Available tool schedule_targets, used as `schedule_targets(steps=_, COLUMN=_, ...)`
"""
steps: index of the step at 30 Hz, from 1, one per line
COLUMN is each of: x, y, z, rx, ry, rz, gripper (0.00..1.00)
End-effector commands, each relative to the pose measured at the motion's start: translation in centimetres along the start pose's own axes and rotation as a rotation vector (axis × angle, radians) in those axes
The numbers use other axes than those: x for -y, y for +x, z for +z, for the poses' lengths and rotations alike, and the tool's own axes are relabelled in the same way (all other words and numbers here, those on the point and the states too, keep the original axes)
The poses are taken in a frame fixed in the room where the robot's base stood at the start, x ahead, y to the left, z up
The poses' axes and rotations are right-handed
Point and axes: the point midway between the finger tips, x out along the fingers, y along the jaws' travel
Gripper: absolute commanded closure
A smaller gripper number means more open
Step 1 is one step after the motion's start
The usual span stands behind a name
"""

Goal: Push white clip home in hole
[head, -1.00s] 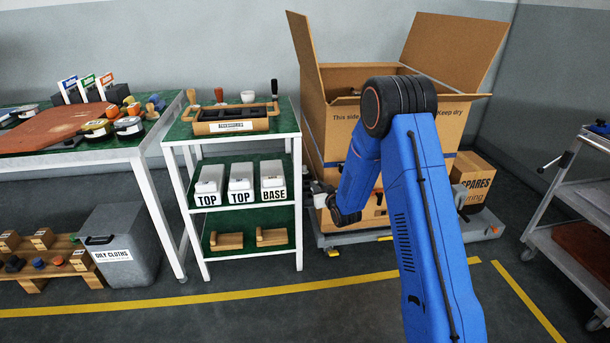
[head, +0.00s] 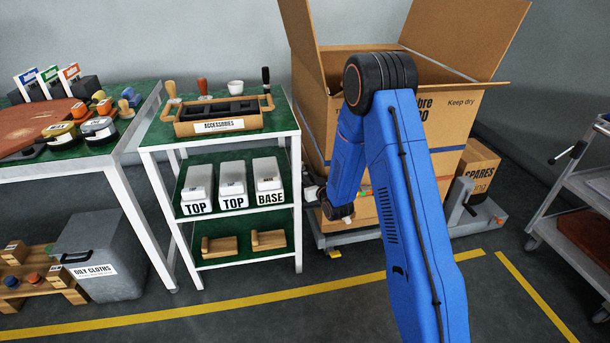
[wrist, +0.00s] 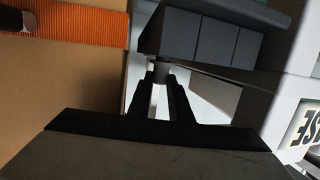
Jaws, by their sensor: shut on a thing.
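My gripper (wrist: 161,82) shows in the wrist view with its two dark fingers close together. They are shut on a small dark grey round piece (wrist: 163,71) at their tips. A pale strip shows between the fingers; I cannot tell whether it is a white clip or the background. No white clip or hole can be made out for certain. In the head view my wrist is low, between the shelf cart (head: 298,215) and the big carton (head: 455,140), and the fingertips are too small to read there.
The carton's brown wall with an orange band (wrist: 70,28) is close on the left in the wrist view. Dark grey blocks (wrist: 215,38) are just above the fingertips. The cart holds the white TOP and BASE boxes (head: 268,180) and an accessories tray (head: 215,125). Floor in front is clear.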

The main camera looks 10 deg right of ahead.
Motion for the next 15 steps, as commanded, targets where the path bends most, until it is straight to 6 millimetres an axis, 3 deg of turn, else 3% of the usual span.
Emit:
schedule_targets(steps=13, x=-0.01, y=-0.12, z=0.73, rx=0.001, ry=0.000, rz=0.000, gripper=1.00)
schedule_targets(steps=14, x=-0.01, y=-0.12, z=0.73, rx=0.000, ry=0.000, rz=0.000, gripper=0.80)
schedule_targets(steps=15, x=-0.01, y=-0.12, z=0.68, rx=0.000, ry=0.000, rz=0.000, gripper=0.71)
